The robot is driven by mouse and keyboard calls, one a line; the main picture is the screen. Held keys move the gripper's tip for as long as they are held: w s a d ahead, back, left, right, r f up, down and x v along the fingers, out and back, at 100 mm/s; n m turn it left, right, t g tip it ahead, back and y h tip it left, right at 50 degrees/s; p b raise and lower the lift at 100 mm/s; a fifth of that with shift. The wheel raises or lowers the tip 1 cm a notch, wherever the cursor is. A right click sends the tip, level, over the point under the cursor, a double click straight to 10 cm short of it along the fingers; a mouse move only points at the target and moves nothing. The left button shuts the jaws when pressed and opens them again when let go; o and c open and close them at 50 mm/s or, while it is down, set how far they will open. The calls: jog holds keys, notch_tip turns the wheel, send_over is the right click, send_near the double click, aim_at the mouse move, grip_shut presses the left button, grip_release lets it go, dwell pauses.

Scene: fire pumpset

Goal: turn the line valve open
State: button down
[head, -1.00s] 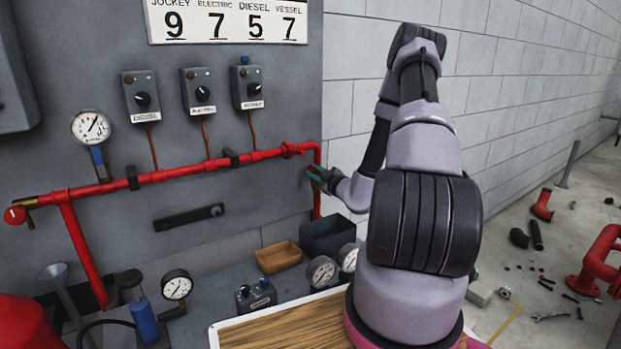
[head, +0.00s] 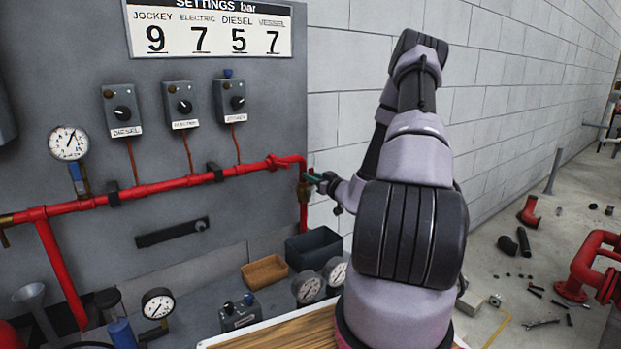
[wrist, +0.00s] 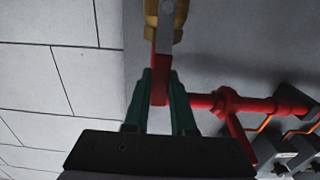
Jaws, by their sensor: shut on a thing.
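The line valve (head: 303,190) is a brass body on the short vertical drop at the right end of the red pipe. In the wrist view its brass body (wrist: 153,22) is at the top, with a grey strip that runs into a narrow red grip, the valve lever (wrist: 161,72). My gripper (head: 313,178) is at the valve, just right of the pipe in the head view. In the wrist view the teal fingers of my gripper (wrist: 162,78) are shut on the lever's red grip. The wrist view hides part of the grip between the fingers.
The red pipe (head: 150,188) runs along the grey panel, below several switch boxes (head: 181,105). A dark bin (head: 314,246) and a tan tray (head: 264,271) lie below the valve. A block wall (head: 350,110) is close behind my gripper. Loose parts litter the floor at right.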

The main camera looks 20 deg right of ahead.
jog(key=shift+d, duration=0.1)
dwell(0.4)
jog(key=c, duration=0.7)
grip_release()
jog(key=shift+c, duration=0.2)
jog(key=s+d, duration=0.2)
jog(key=s, duration=0.8)
jog(key=shift+s, duration=0.3)
